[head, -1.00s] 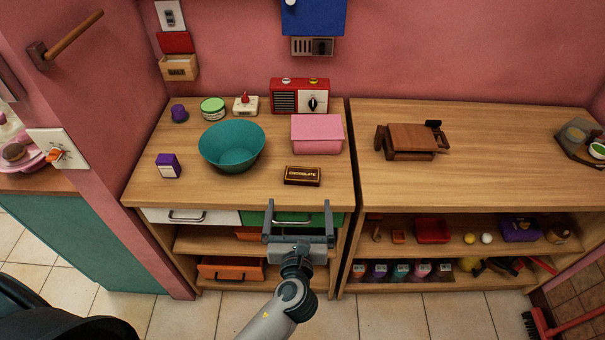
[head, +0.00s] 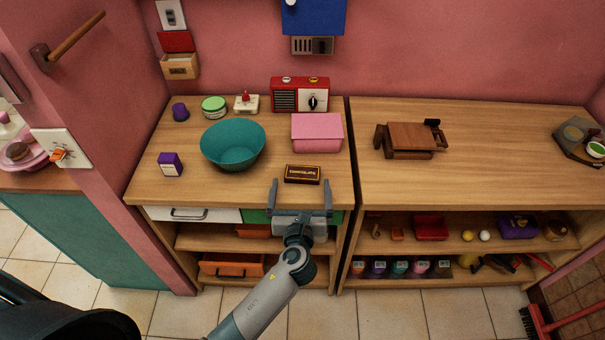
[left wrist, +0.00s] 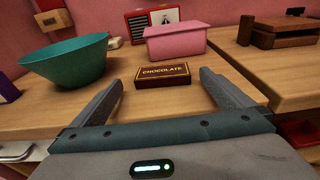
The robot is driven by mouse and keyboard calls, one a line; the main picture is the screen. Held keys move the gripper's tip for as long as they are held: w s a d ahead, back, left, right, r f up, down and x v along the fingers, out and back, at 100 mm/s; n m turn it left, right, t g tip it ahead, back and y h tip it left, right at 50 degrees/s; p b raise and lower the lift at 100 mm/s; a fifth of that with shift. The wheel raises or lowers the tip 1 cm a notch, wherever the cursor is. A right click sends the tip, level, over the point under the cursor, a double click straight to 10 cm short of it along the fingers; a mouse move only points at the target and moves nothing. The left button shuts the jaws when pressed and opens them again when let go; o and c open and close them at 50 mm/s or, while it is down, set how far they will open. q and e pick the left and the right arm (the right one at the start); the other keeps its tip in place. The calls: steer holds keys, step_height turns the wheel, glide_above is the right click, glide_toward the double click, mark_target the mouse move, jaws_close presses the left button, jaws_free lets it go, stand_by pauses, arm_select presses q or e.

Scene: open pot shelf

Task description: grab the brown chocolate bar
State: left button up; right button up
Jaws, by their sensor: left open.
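The brown chocolate bar (head: 302,174) lies flat near the front edge of the left wooden counter, with "CHOCOLATE" on its top. In the left wrist view the bar (left wrist: 162,75) sits ahead, between the lines of the two fingers and beyond their tips. My left gripper (head: 301,184) is open and empty at the counter's front edge, its fingers pointing at the bar. It also shows in the left wrist view (left wrist: 166,78). My right gripper is not in view.
A pink box (head: 317,134) stands just behind the bar, and a teal bowl (head: 233,146) stands to its left. A purple carton (head: 170,164) is farther left. A red radio (head: 299,95) is at the back. The counter right of the bar is clear.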

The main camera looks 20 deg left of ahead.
mark_target(302, 180)
arm_select(q)
steer(key=shift+p+x, duration=0.45)
steer(key=shift+x, duration=1.85)
steer(key=shift+d+f, duration=0.15)
steer(key=c, duration=1.2)
